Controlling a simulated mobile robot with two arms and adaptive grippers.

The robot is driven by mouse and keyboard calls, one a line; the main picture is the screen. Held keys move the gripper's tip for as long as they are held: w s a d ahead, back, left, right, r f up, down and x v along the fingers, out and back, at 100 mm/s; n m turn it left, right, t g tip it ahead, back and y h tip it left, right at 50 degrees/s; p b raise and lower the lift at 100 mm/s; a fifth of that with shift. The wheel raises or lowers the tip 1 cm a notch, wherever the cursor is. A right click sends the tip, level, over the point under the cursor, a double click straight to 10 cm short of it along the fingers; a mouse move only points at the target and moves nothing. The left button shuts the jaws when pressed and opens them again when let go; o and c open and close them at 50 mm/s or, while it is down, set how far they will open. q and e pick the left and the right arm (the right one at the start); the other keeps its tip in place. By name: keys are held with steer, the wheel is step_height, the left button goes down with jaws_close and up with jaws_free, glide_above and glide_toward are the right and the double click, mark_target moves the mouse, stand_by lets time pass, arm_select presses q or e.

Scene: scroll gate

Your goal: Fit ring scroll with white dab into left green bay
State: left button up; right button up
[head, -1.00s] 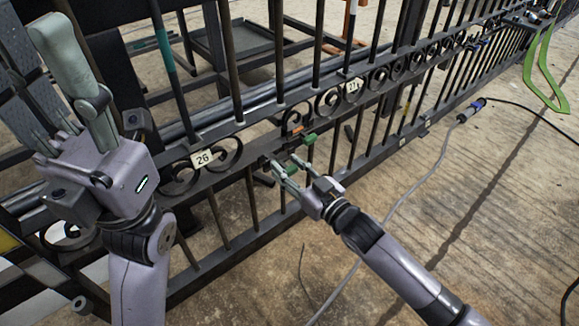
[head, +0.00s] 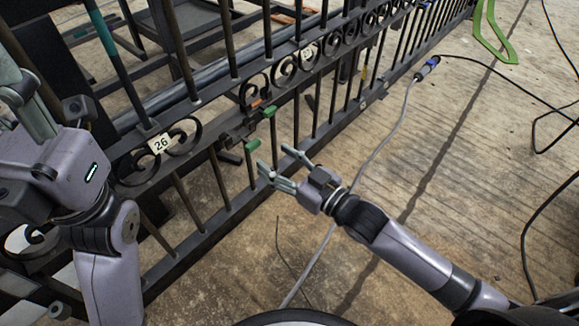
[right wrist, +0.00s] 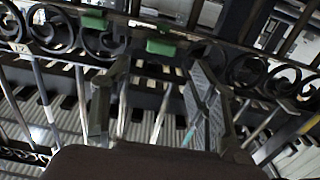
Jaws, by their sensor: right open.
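A dark gate holds a row of scrolls. Two green pieces, an upper one (head: 269,112) and a lower one (head: 252,145), mark a bay between number plates 26 (head: 160,143) and 27 (head: 307,53). An orange mark (head: 257,102) shows beside the upper one. I cannot make out a ring scroll with a white dab. My right gripper (head: 272,158) is open and empty in front of the lower green piece, apart from it. In the right wrist view both green pieces (right wrist: 160,47) lie beyond the spread fingers. My left gripper (head: 30,100) is at the left edge, its fingertips unclear.
Gate bars run diagonally across the view. A grey cable (head: 385,145) with a blue-banded connector (head: 428,68) lies on the concrete floor, and black cables lie at the right. The floor right of the gate is mostly open.

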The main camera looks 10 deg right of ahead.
steer(key=shift+v, duration=1.85)
